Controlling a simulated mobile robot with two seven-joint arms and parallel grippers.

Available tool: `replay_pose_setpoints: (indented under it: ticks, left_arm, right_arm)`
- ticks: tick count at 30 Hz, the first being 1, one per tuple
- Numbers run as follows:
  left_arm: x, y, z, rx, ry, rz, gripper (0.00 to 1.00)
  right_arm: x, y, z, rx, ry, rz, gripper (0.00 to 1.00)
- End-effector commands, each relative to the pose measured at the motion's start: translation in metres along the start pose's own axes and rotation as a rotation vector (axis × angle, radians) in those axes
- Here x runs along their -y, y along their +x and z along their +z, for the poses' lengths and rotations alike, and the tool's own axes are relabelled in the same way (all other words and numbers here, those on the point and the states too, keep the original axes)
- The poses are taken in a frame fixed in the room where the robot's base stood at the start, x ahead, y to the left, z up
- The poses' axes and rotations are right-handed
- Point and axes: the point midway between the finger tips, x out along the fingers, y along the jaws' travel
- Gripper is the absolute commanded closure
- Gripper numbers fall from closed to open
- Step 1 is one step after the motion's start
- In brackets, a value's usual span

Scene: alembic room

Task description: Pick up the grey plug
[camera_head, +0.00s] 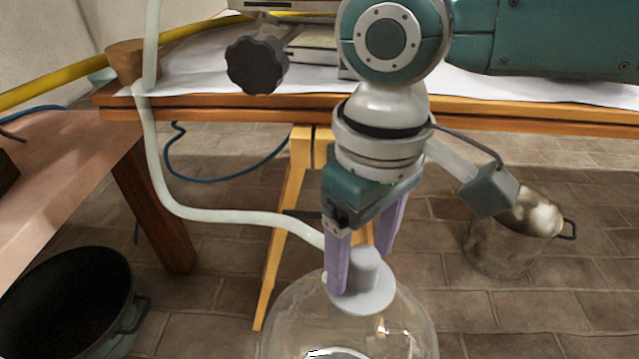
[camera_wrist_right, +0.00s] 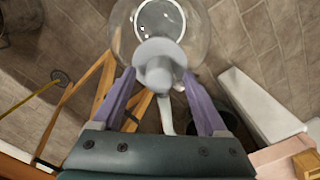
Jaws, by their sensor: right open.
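The grey plug (camera_head: 362,270) sits in the top of a large clear glass vessel (camera_head: 350,330) in the head view. It has a wide flat flange and a narrower round knob. My right gripper (camera_head: 362,272) is just above the vessel, pointing down, its two purple fingers apart on either side of the knob. In the right wrist view, the plug (camera_wrist_right: 158,72) lies between the open fingertips of the gripper (camera_wrist_right: 160,80), with a gap on both sides. My left gripper is not in view.
A pale hose (camera_head: 190,212) runs from above toward the vessel's neck. A dark pot (camera_head: 65,300) stands at lower left, and a metal pot (camera_head: 500,250) stands on the tiled floor at right. A wooden table (camera_head: 480,108) with paper spans the back, above a yellow trestle leg (camera_head: 285,220).

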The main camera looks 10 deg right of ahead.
Motion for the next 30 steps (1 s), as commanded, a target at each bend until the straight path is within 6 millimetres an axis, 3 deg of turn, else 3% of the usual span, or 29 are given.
replay_pose_setpoints:
  ticks: [1,3,10,30]
  left_arm:
    - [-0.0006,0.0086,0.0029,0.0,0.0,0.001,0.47]
    - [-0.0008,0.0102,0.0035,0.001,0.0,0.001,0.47]
    - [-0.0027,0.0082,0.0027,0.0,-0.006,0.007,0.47]
    - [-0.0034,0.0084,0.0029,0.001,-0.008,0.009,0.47]
  right_arm:
    - [-0.0006,0.0128,0.0007,0.003,0.001,0.001,0.24]
    - [-0.0005,0.0174,0.0004,0.001,0.001,0.001,0.24]
    - [-0.0004,0.016,0.0005,0.001,0.001,0.0,0.26]
    - [-0.0004,0.0159,0.0005,0.001,0.001,0.0,1.0]
